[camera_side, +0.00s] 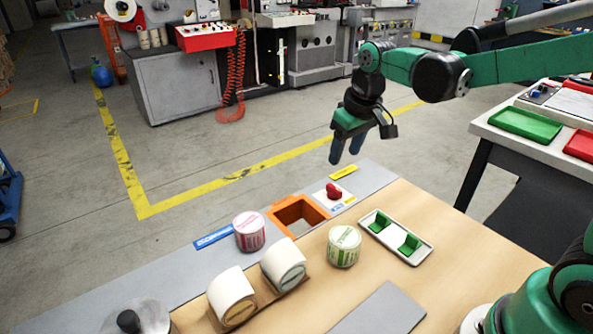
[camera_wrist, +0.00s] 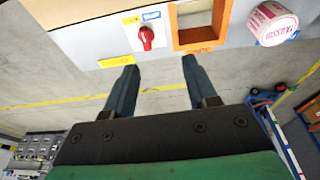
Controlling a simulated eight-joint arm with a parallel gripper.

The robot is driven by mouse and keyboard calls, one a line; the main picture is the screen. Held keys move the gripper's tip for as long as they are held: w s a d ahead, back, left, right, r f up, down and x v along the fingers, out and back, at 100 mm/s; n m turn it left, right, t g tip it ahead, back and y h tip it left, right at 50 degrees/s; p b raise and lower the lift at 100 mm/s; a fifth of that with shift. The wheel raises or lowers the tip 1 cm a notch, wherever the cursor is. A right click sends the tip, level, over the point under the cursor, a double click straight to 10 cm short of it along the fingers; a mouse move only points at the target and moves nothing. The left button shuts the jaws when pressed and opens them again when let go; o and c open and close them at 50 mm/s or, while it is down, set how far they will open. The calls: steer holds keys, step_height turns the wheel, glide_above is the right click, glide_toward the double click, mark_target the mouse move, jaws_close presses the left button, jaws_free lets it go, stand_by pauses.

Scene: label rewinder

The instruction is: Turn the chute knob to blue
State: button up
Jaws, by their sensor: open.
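The red chute knob (camera_side: 333,190) sits on a small white plate beside an orange-framed chute opening (camera_side: 273,219). In the wrist view the knob (camera_wrist: 146,36) lies between a blue label (camera_wrist: 151,15) and a yellow label (camera_wrist: 117,61). I cannot tell for sure which label its handle points to. In the side view the yellow label (camera_side: 344,172) is on the far side of the knob. My gripper (camera_side: 346,158) is open and empty above the bench's far edge, apart from the knob. Its two fingers (camera_wrist: 157,62) show spread in the wrist view.
A pink-striped roll (camera_side: 249,231) stands by a long blue label (camera_side: 213,237). A green-striped roll (camera_side: 344,246) stands near a white tray (camera_side: 425,252) with green blocks. Two white rolls (camera_side: 232,296) rest in a holder. The floor beyond the bench is free.

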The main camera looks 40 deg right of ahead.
mark_target(334, 187)
steer(key=w+d+f, duration=0.1)
steer(key=f, duration=0.1)
steer(key=w+d+f+g, duration=0.1)
steer(key=w+f, duration=0.1)
steer(key=w+d+f+g, duration=0.1)
steer(key=shift+w+f, duration=0.3)
steer(key=shift+f, duration=0.1)
steer(key=shift+w+f+g, duration=0.1)
steer(key=shift+f+g, duration=0.25)
steer(key=shift+g, duration=0.05)
steer(key=shift+d+f, duration=0.1)
steer(key=shift+f, duration=2.9)
jaws_close()
